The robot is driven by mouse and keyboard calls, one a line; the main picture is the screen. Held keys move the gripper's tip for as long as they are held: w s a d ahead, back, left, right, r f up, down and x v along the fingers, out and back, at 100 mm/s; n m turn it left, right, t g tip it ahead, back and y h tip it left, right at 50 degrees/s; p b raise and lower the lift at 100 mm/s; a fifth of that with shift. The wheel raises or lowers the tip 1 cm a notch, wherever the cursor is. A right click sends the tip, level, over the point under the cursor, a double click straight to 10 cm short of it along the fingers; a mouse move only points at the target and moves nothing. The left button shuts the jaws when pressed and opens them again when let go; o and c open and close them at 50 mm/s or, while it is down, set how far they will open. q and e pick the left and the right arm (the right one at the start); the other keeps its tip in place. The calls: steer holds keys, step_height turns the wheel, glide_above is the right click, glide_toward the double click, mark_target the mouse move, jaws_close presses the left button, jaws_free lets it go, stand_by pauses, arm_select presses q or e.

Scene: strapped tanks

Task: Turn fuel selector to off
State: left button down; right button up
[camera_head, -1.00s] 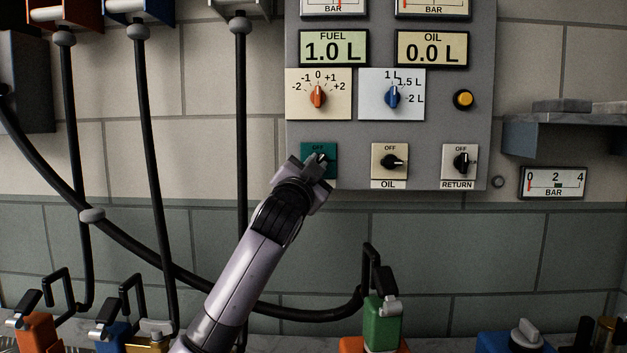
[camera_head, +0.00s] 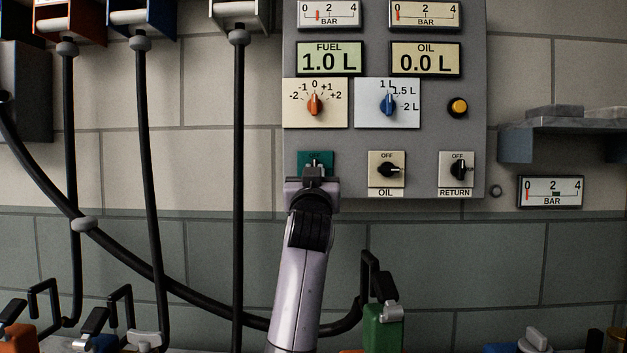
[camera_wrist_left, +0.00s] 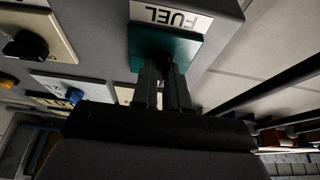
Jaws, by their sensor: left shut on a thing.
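The fuel selector is a dark knob on a green plate (camera_head: 303,158) at the lower left of the grey panel, with its OFF mark at the top. My left gripper (camera_head: 314,174) is shut on the knob from below and covers most of it. What shows of the knob points roughly up toward the OFF mark. In the left wrist view the green plate (camera_wrist_left: 185,48) and its upside-down FUEL label (camera_wrist_left: 172,16) show, with my two fingers (camera_wrist_left: 163,80) closed around the dark knob. My right gripper is not in view.
The OIL selector (camera_head: 388,169) and RETURN selector (camera_head: 458,169) sit to the right in the same row. An orange dial (camera_head: 314,103) and a blue dial (camera_head: 388,103) are above. Black hoses (camera_head: 237,200) hang at the left. A green nozzle block (camera_head: 383,327) stands below right.

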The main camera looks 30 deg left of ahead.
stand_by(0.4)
arm_select(q)
steer(key=c, duration=1.1)
jaws_free()
steer(key=shift+c, duration=0.2)
steer(key=b+v, duration=0.1)
steer(key=v, duration=0.6)
steer(key=shift+s+d, duration=0.1)
